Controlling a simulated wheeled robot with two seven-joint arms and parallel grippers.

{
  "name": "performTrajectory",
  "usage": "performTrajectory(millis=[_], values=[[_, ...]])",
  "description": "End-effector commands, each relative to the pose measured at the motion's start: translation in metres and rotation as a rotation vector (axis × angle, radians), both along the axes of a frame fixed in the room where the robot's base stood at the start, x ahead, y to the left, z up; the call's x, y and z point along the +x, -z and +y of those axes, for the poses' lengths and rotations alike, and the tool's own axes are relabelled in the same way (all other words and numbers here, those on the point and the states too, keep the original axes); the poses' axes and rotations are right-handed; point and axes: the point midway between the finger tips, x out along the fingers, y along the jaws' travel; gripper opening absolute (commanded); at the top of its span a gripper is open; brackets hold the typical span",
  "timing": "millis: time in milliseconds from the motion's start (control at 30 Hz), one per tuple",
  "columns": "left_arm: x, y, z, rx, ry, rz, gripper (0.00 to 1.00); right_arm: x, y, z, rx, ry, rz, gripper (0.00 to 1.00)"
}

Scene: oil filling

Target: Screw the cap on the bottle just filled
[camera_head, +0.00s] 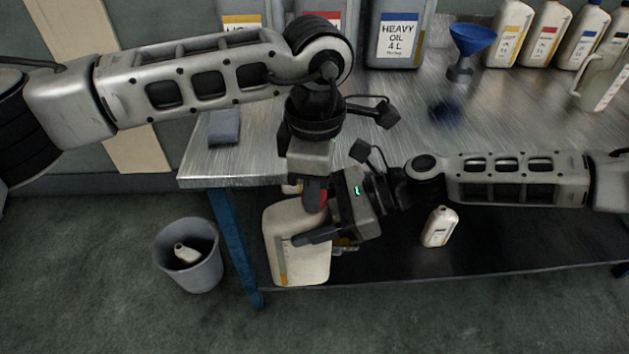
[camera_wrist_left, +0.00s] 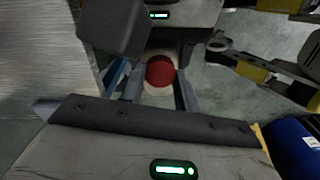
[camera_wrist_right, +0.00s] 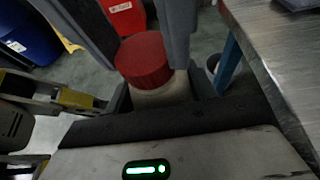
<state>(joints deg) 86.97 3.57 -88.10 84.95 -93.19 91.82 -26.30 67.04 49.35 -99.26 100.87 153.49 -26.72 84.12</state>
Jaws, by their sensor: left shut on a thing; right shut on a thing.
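A cream bottle (camera_head: 283,225) is upright in front of the table's near edge in the head view. A red cap (camera_head: 322,197) is at its top, and it shows between my left fingers in the left wrist view (camera_wrist_left: 160,72). In the right wrist view the cap (camera_wrist_right: 143,58) is over the bottle's pale top (camera_wrist_right: 165,93); how tightly it is seated cannot be told. My left gripper (camera_head: 314,190) points down from above, shut on the cap. My right gripper (camera_head: 325,240) comes from the right, shut on the bottle. Its grip is partly hidden.
The metal table (camera_head: 400,110) holds large oil canisters (camera_head: 398,35), a blue funnel (camera_head: 472,38) on a stand, several small bottles (camera_head: 510,35) and a jug (camera_head: 597,85). A grey block (camera_head: 224,126) lies near its left end. A bin (camera_head: 203,272) and shelf bottle (camera_head: 439,227) are lower.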

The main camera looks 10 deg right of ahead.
Motion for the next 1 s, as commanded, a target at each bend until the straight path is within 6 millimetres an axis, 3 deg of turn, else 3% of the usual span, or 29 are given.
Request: performTrajectory(millis=[100,200,533,567,633,1000], values=[[0.0004,-0.0002,0.0004,0.000,0.197,0.000,0.04,0.0000,-0.0010,0.0003,0.001,-0.002,-0.002,0.00],[0.0003,0.0000,0.0004,0.001,0.289,0.002,0.04,-0.0001,-0.0010,0.0003,0.001,-0.002,-0.002,0.00],[0.0004,0.0001,0.0004,0.000,0.319,0.001,0.04,-0.0004,-0.0009,0.0004,0.002,-0.003,-0.001,0.00],[0.0005,0.0001,0.0004,0.000,0.318,0.001,0.37,-0.0004,-0.0009,0.0004,0.001,-0.003,-0.001,0.00],[0.0005,0.0000,0.0004,0.000,0.318,0.001,0.53,-0.0003,-0.0009,0.0004,0.002,-0.003,-0.001,0.00],[0.0005,-0.0053,-0.0001,-0.001,0.317,0.000,0.53,-0.0001,-0.0011,0.0005,0.002,-0.001,-0.001,0.00]])
